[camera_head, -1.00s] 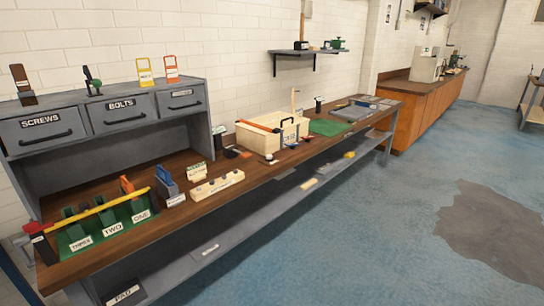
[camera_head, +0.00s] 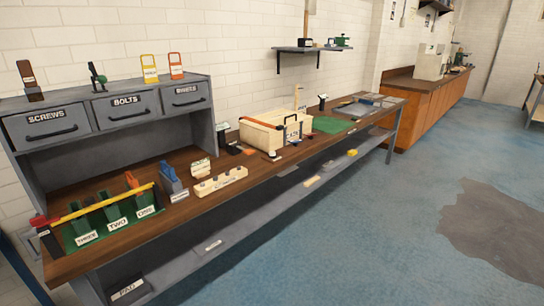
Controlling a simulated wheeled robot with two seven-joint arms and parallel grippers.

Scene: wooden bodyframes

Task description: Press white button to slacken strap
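A pale wooden box (camera_head: 262,136) stands on the brown workbench top (camera_head: 235,195), right of the drawer unit. An orange and dark bar (camera_head: 262,124) lies along its top. A dark band or handle (camera_head: 285,132) is at its right end, beside a small label; I cannot tell whether it is the strap. No white button can be made out at this distance. Neither of my grippers is in view.
A green rack (camera_head: 93,222) with several labelled slots and a yellow bar stands at the near left. A light wooden block (camera_head: 221,181) with dark knobs lies mid-bench. A green mat (camera_head: 331,124) lies beyond the box. The blue floor (camera_head: 375,220) in front is clear.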

